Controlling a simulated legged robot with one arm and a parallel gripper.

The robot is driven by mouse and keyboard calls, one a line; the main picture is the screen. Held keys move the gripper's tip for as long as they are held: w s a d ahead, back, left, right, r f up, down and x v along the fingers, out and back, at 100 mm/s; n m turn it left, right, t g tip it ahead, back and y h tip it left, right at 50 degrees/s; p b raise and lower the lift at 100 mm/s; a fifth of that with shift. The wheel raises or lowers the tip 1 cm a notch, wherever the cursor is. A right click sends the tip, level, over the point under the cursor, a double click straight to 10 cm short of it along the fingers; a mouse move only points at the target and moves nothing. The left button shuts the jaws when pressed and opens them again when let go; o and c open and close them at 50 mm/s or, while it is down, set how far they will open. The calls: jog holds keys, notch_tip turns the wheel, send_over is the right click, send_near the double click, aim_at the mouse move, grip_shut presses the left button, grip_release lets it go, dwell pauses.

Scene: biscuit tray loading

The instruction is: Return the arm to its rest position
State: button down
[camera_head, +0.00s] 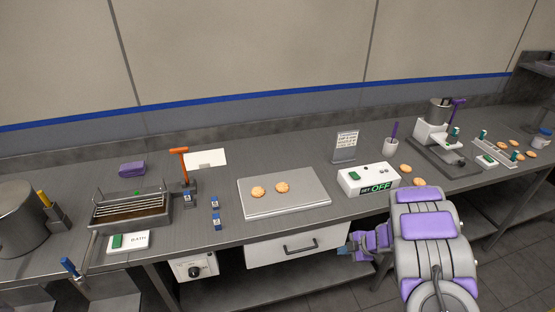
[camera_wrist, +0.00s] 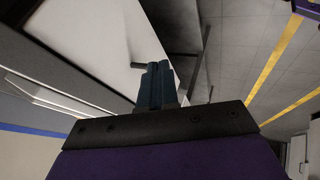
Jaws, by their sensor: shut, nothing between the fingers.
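My arm, grey with purple pads, is folded at the lower right of the head view. My gripper (camera_head: 347,248) reaches left from it, just in front of the bench's front edge and beside the white drawer (camera_head: 292,249). In the wrist view the two dark blue fingers of my gripper (camera_wrist: 155,72) lie together, shut with nothing between them. Two biscuits (camera_head: 259,192) lie on the grey tray (camera_head: 316,206) on the bench, apart from my gripper.
A wire rack bath (camera_head: 112,211) and a large pot (camera_head: 20,222) are at the left. Several loose biscuits (camera_head: 406,168) and a press (camera_head: 437,138) are at the right. Open floor (camera_head: 510,255) lies at the lower right.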

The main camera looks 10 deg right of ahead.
jog(key=w+d+r+m+t+h, duration=0.1)
jog(key=w+d+r+m+h, duration=0.2)
jog(key=r, duration=0.4)
jog(key=w+d+r+m+t+h, duration=0.1)
jog(key=w+d+r+h, duration=0.1)
jog(key=d+r+h, duration=0.3)
jog(key=s+d+r+m+g+h, duration=0.1)
jog(key=s+r+m+h, duration=0.15)
jog(key=r, duration=0.55)
jog(key=s+r+m+g+h, duration=0.1)
jog(key=s+r+m, duration=0.3)
jog(key=r, duration=0.4)
jog(key=s+a+r+m+g+y, duration=0.1)
jog(key=s+a+m+g+y, duration=0.2)
jog(key=s+a, duration=1.3)
jog(key=s+a+r+m+g+y, duration=0.2)
jog(key=s+a+m+g+y, duration=0.1)
jog(key=s+a, duration=1.3)
jog(key=shift+s+r+m+g+y, duration=0.15)
jog(key=shift+s+m+g+y, duration=0.2)
jog(key=shift+s+g, duration=0.6)
